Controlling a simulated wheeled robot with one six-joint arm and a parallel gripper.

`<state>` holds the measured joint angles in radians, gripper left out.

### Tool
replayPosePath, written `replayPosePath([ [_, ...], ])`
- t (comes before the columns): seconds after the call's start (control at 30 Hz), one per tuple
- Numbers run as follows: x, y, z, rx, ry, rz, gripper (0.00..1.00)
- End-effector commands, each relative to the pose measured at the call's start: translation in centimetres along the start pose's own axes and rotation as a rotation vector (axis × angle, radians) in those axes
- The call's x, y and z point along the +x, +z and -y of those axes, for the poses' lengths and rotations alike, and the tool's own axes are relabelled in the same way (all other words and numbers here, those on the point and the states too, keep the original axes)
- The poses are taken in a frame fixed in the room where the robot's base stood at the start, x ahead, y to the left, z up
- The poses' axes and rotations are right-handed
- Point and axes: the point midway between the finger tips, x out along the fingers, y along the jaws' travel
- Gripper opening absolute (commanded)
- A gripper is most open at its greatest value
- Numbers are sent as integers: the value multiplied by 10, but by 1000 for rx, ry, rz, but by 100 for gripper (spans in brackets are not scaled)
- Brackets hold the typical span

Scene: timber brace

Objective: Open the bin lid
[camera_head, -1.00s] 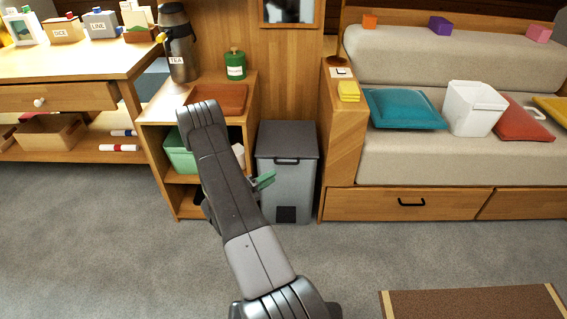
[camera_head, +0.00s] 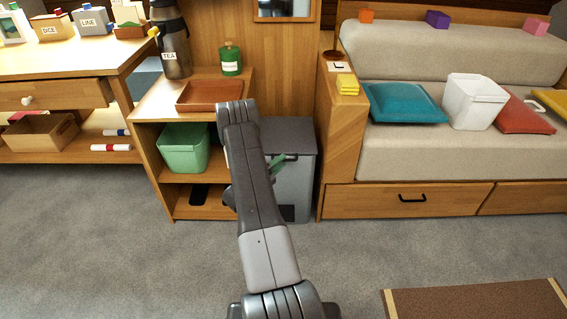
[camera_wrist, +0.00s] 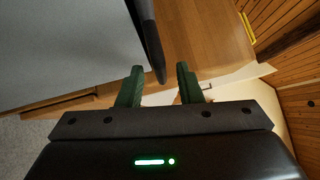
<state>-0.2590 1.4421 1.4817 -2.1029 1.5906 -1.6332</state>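The grey bin (camera_head: 291,190) stands on the floor between the open shelf and the sofa. Its dark lid (camera_head: 288,133) looks shut, and my arm covers the bin's left part. My gripper (camera_head: 280,163) is at the bin's upper front, by the handle below the lid. In the wrist view, my gripper (camera_wrist: 160,84) has its two green fingers apart. The end of a dark bar-like part (camera_wrist: 149,40) reaches the gap between the fingertips; I cannot tell whether it is the lid edge or the handle, or whether they touch.
The shelf (camera_head: 150,178) with a brown tray (camera_head: 208,96) and green tub (camera_head: 183,150) stands close on the bin's left. The sofa's wooden end (camera_head: 340,150) is close on its right. The carpet (camera_head: 400,250) in front is largely clear.

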Motion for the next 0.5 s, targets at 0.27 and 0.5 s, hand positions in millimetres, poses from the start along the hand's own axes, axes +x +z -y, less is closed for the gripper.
replayPosePath([
  [0.27, 22, 0, 0, 1, 0, 0, 33],
  [0.5, 22, 0, 1, 0, 0, 0, 33],
])
